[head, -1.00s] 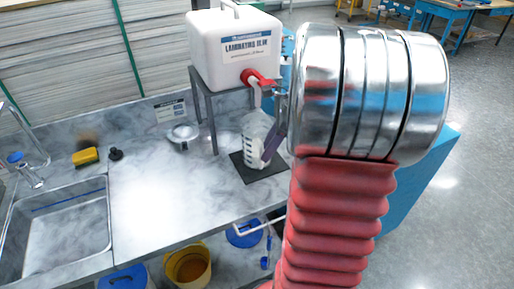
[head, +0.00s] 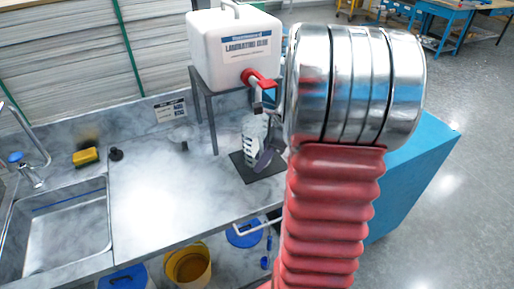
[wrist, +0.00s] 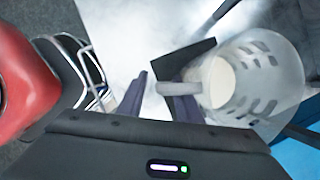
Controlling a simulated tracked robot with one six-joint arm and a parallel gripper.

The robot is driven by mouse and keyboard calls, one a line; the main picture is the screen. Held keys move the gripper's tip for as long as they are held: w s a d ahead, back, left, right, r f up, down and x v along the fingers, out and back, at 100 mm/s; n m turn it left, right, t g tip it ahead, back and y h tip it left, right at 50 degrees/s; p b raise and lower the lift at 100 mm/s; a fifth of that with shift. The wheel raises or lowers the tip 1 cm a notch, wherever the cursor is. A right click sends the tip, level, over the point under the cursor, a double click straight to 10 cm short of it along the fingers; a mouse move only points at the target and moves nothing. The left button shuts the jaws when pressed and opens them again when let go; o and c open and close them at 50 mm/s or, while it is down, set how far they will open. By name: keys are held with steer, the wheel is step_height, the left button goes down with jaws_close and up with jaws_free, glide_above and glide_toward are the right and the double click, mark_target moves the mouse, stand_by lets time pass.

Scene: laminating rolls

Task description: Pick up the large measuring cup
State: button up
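The large measuring cup (head: 254,132) is clear with printed markings. It stands on a black mat (head: 246,172) under the red tap of the white container. In the wrist view the cup (wrist: 262,72) is at the right, its mouth facing the camera and its handle (wrist: 180,88) pointing left. My gripper (head: 268,157) is at the cup's right front side and hides part of it. In the wrist view my gripper (wrist: 160,92) is open, its dark purple fingers apart. The handle reaches toward the space between them. I cannot tell whether a finger touches it.
The white container (head: 235,55) with its red tap (head: 256,78) stands on a grey frame (head: 209,112) above the cup, close to my arm. A sink (head: 55,235) and yellow sponge (head: 86,155) are at the left. The counter's middle (head: 155,195) is clear.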

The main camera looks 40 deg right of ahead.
stand_by(0.4)
jaws_close()
steer(key=shift+r, duration=0.1)
stand_by(1.2)
